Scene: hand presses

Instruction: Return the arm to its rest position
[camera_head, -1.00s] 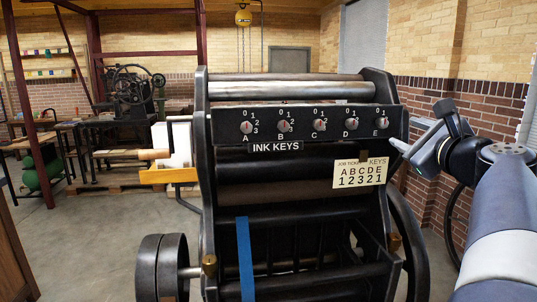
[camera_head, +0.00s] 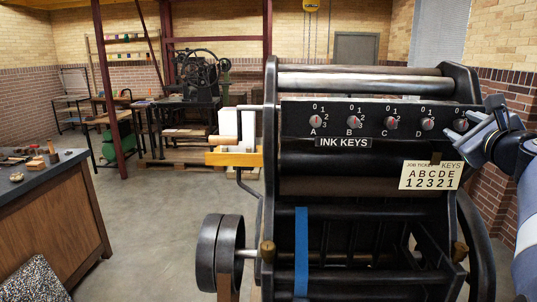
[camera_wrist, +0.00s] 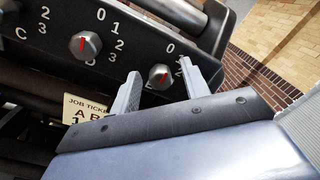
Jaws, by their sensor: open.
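My gripper (camera_head: 472,130) is at the right end of the press's ink key panel (camera_head: 370,142), close to knob E (camera_head: 461,125). In the wrist view its two fingers (camera_wrist: 160,82) are apart, with knob E (camera_wrist: 161,76) showing between them. I cannot tell whether they touch it. Knob D (camera_wrist: 86,45) is to the left. Knobs A (camera_head: 317,121), B (camera_head: 354,122) and C (camera_head: 389,123) sit further left in the head view. My gripper holds nothing visible. A job ticket card (camera_head: 431,175) below the panel reads A B C D E, 1 2 3 2 1.
The black press (camera_head: 375,215) fills the right half, with a large wheel (camera_head: 477,245) at its right. A brick wall (camera_head: 490,205) is behind my arm. A wooden counter (camera_head: 55,220) stands at left, with open floor (camera_head: 155,215) between.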

